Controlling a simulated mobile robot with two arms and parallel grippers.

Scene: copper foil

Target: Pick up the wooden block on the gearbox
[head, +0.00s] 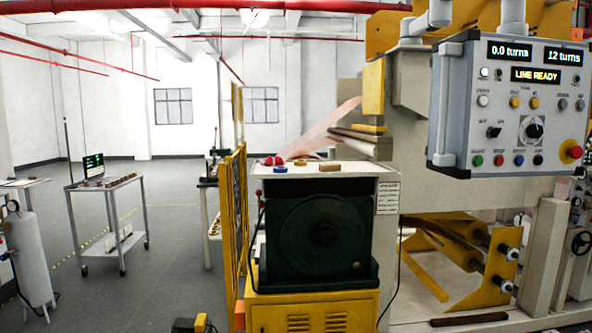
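A small tan block (330,167), which looks like the wooden block, lies flat on the pale top (366,168) of the gearbox. Below that top is a dark green round housing (322,236). To the block's left on the same top are a small yellow piece (300,163), a small blue piece (281,169) and a rounded red thing (273,161). Neither of my grippers is in view, and nothing covers the block.
A grey control panel (470,110) hangs at the upper right. A yellow mesh guard (233,220) stands just left of the gearbox. A metal cart (105,205) stands farther left, with a grey cylinder tank (30,260) nearer. Open grey floor (175,250) lies between.

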